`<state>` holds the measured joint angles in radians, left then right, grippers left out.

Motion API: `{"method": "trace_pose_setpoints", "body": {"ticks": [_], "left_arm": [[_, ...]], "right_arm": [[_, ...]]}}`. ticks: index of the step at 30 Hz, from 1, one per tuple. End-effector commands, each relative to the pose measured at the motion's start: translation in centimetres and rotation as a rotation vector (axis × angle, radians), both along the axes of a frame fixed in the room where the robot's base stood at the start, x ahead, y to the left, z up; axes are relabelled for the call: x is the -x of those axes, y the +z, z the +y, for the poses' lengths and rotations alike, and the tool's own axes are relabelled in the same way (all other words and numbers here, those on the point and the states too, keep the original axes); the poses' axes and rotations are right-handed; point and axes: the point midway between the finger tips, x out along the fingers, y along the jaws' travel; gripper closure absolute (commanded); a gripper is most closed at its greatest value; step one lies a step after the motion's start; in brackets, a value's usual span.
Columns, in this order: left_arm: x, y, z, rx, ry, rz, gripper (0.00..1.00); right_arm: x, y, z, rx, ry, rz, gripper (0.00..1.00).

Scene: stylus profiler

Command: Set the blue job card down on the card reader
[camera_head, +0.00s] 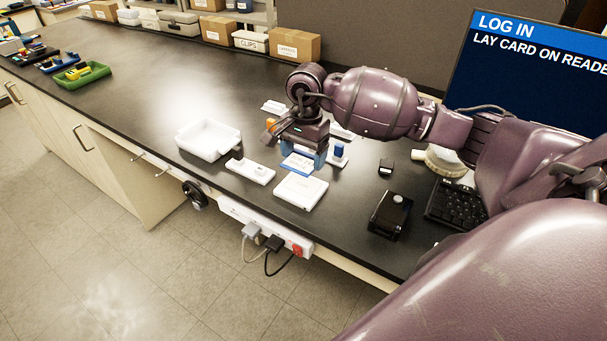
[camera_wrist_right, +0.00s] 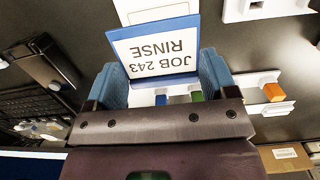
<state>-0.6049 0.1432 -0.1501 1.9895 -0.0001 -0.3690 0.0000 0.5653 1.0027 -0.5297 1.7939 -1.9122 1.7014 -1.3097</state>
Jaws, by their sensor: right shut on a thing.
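The blue job card (camera_head: 296,165) is white with a blue edge and reads "JOB 243 RINSE" upside down in the right wrist view (camera_wrist_right: 155,50). My right gripper (camera_head: 305,159) is shut on it, with a blue finger at each side of the card. The card reader appears to be the flat white pad (camera_head: 301,192) on the bench, just in front of the card in the head view. Part of a white pad (camera_wrist_right: 142,10) shows beyond the card in the wrist view. I cannot tell the card's exact height. My left gripper is not in view.
A white tray (camera_head: 207,140) and a white holder (camera_head: 250,171) are left of the pad. A black box (camera_head: 390,215) and a keyboard (camera_head: 455,204) are at right. The monitor (camera_head: 530,75) reads "LOG IN, LAY CARD ON READE", cut off. The bench front edge is close.

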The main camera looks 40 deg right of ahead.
Motion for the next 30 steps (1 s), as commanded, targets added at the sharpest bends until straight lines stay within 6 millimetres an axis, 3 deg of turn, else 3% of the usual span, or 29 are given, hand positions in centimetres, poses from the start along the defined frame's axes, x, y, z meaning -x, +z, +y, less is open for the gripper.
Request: {"method": "trace_pose_setpoints", "body": {"ticks": [3,11,19,30], "left_arm": [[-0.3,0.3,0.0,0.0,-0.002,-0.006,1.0],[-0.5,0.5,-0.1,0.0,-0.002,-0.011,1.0],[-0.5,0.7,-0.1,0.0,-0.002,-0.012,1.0],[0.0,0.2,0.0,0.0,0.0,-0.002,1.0]], "right_arm": [[0.0,-1.7,0.1,-0.001,0.0,0.0,0.64],[0.0,-3.2,0.0,-0.001,0.0,0.0,0.64],[0.0,-6.6,0.0,-0.001,-0.001,0.0,0.64],[0.0,-7.1,0.0,0.001,0.001,-0.001,0.64]]}}
